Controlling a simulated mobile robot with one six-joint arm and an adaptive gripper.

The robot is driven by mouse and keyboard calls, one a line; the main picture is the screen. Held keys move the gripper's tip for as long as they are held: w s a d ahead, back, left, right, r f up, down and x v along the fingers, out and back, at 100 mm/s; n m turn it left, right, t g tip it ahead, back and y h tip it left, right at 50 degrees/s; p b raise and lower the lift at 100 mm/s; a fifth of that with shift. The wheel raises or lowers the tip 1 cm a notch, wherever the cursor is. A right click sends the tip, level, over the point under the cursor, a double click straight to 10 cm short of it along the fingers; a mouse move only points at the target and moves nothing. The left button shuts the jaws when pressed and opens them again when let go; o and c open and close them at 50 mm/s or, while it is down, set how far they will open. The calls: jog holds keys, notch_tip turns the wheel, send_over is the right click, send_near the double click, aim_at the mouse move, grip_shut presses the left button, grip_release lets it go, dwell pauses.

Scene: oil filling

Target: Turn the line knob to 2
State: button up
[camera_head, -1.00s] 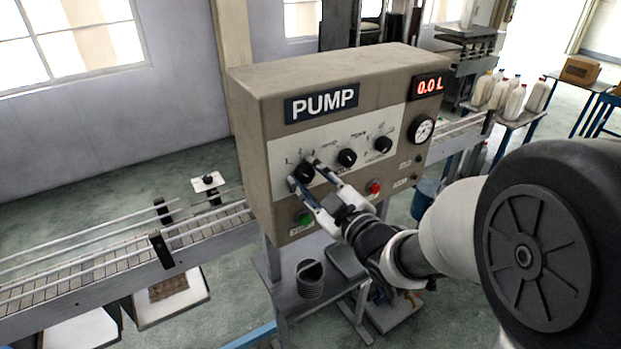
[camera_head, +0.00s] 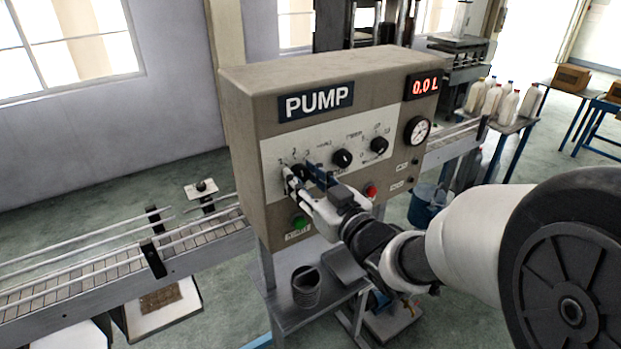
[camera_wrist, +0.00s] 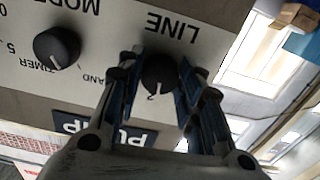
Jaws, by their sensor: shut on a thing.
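The pump panel (camera_head: 330,118) is a beige box with a PUMP label and a red 0.0 L display. The line knob (camera_wrist: 158,74) is black and sits under the upside-down word LINE in the wrist view; in the head view the fingers partly cover it. My gripper (camera_head: 296,176) is at the panel's left knob, and in the wrist view its blue-padded fingers (camera_wrist: 157,82) stand on both sides of the knob, shut on it. The digit 2 shows beside the knob in the wrist view.
Two more black knobs, the middle one (camera_head: 342,158) and the right one (camera_head: 379,145), sit to the right.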

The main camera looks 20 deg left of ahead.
jog(key=shift+m, duration=0.8)
jog(key=o, duration=1.1)
jog(key=shift+c, duration=0.2)
jog(key=shift+d, duration=0.1)
jog(key=v, duration=0.7)
jog(key=shift+s, duration=0.2)
jog(key=shift+d, duration=0.1)
